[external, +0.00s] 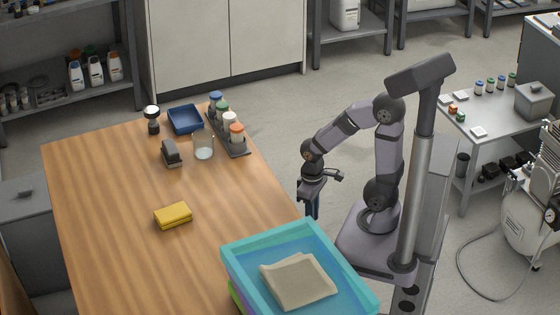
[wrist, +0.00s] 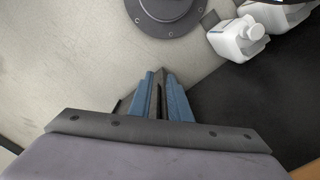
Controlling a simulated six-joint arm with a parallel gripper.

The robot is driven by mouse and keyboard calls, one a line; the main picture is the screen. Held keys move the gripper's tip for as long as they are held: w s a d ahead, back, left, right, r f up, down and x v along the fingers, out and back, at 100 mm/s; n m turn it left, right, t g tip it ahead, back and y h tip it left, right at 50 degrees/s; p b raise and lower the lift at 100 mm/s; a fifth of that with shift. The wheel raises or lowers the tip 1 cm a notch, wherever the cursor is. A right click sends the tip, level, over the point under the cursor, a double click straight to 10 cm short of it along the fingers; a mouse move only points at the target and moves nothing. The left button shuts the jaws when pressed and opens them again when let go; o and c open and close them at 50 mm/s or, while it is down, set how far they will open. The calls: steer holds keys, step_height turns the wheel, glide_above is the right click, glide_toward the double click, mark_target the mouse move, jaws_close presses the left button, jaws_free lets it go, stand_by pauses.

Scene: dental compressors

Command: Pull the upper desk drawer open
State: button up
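The desk (external: 110,200) has a wooden top in the external view. No drawer front or handle of it can be made out; the side facing my arm is hidden below the top. My gripper (external: 312,208) hangs to the right of the desk's right edge, fingers pointing down, apart from the desk. In the wrist view the blue fingers (wrist: 161,95) lie close together with dark inner faces, and nothing shows held between them.
A teal tray (external: 240,262) with a folded cloth (external: 298,280) sits at the desk's front right. A yellow sponge (external: 173,215), a bottle rack (external: 238,150) and a blue tray (external: 185,118) stand on top.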

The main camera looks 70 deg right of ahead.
steer(key=w+d+r+m+g+y+p, duration=0.1)
steer(key=w+d+r+m+g+p, duration=0.15)
steer(key=d+r+p, duration=0.7)
steer(key=w+d+r+m+t+p, duration=0.2)
steer(key=w+d, duration=0.1)
steer(key=w, duration=0.5)
steer(key=w+d+r+m+t+p, duration=0.1)
steer(key=w+d+r+m+p, duration=0.15)
steer(key=w, duration=0.45)
steer(key=w+d+r+m+t+p, duration=0.1)
steer(key=w+d+t+p, duration=0.15)
steer(key=w, duration=0.55)
steer(key=shift+g+y, duration=0.3)
steer(key=shift+g, duration=0.2)
steer(key=shift+w+f+p, duration=0.2)
steer(key=shift+f, duration=0.95)
steer(key=shift+w+f+p, duration=0.15)
steer(key=shift+w+f, duration=0.05)
steer(key=shift+f, duration=0.95)
steer(key=shift+w+f+p, duration=0.2)
steer(key=shift+f, duration=0.95)
steer(key=shift+c, duration=0.7)
jaws_close()
